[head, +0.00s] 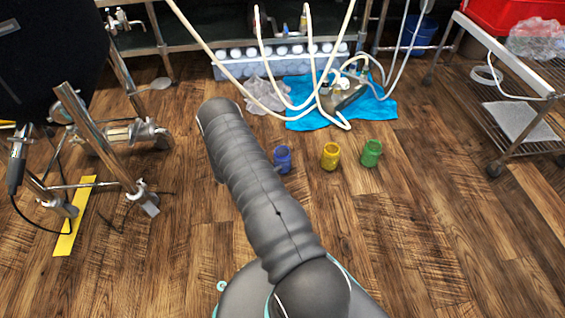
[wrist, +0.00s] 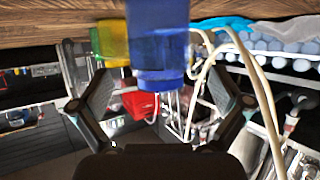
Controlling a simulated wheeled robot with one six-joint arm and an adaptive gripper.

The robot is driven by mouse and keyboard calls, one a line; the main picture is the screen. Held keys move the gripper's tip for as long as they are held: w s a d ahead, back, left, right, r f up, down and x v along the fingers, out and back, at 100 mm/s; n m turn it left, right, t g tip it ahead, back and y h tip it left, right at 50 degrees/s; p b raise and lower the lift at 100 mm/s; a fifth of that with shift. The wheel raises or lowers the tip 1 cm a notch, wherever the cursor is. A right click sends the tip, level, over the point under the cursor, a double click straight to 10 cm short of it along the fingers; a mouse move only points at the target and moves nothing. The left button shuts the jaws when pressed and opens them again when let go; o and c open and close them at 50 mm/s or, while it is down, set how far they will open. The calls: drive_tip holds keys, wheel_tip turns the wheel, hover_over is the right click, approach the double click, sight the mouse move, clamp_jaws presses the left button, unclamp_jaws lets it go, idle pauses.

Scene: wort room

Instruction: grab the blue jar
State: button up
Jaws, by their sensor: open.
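The blue jar (head: 283,156) stands upright on the wood floor, just right of my arm in the head view. In the wrist view the blue jar (wrist: 158,42) is large and close, and that picture is upside down, with the floor at the top. My gripper (wrist: 159,75) is open, with one finger on each side of the jar in the picture. I see no contact, and I cannot tell how deep the jar sits between the fingers. In the head view my gripper is mostly hidden by my arm.
A yellow jar (head: 330,156) and a green jar (head: 372,153) stand to the right of the blue one. Behind are a blue cloth (head: 300,118), pale hoses and a crate of bottles (head: 275,62). A metal frame (head: 100,150) stands left, a cart (head: 515,100) right. The front-right floor is clear.

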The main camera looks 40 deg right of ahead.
sight(283, 158)
drive_tip(key=shift+b+x, duration=0.35)
drive_tip(key=shift+x, duration=2.95)
drive_tip(key=shift+a, duration=0.1)
drive_tip(key=c, duration=1.3)
